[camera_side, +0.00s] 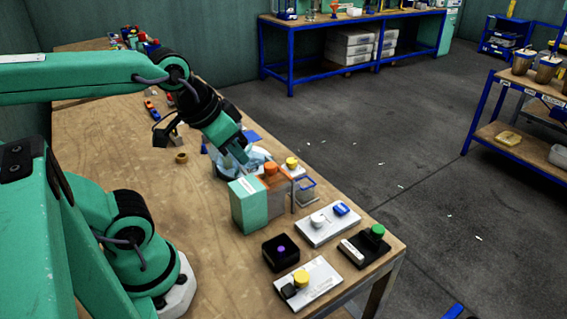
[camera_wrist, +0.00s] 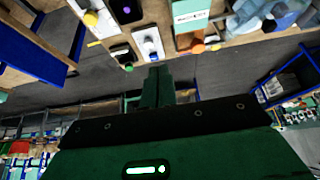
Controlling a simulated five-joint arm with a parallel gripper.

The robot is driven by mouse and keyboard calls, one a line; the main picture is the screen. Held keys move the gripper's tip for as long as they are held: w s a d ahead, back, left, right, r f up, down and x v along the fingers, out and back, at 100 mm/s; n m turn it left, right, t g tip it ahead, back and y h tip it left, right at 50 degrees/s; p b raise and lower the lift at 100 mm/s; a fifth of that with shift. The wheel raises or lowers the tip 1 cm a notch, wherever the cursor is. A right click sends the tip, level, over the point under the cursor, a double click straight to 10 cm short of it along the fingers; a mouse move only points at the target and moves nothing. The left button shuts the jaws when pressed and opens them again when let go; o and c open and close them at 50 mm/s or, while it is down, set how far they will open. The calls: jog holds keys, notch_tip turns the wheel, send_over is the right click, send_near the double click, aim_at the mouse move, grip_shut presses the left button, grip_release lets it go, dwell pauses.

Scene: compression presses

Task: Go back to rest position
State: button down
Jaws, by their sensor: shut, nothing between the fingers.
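My gripper (camera_side: 240,156) is in the side view above the bench, next to a crumpled light-blue item (camera_side: 229,168) and behind the green box (camera_side: 249,204). Its fingers are together with nothing between them. In the wrist view the shut fingers (camera_wrist: 157,76) point toward the bench edge, which appears at the top. The exact gap between fingertips and the things under them is hard to tell in the side view. The upper arm stretches in from the left, and the wrist slopes down to the right.
Near the gripper stand an orange-topped press (camera_side: 271,171) and a yellow button (camera_side: 291,162). Toward the bench corner are a black box with purple button (camera_side: 281,252), two white plates (camera_side: 326,228) (camera_side: 317,280) and a black unit with green knob (camera_side: 377,232). The bench's left middle (camera_side: 110,150) is clear.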

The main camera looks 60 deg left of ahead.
jog(key=shift+w, duration=0.1)
dwell(0.7)
jog(key=g, duration=0.6)
send_over(341, 207)
notch_tip(341, 207, down, 7)
dwell(0.5)
jog(key=shift+f, duration=0.1)
notch_tip(341, 207, down, 14)
jog(key=shift+r, duration=0.15)
dwell(0.9)
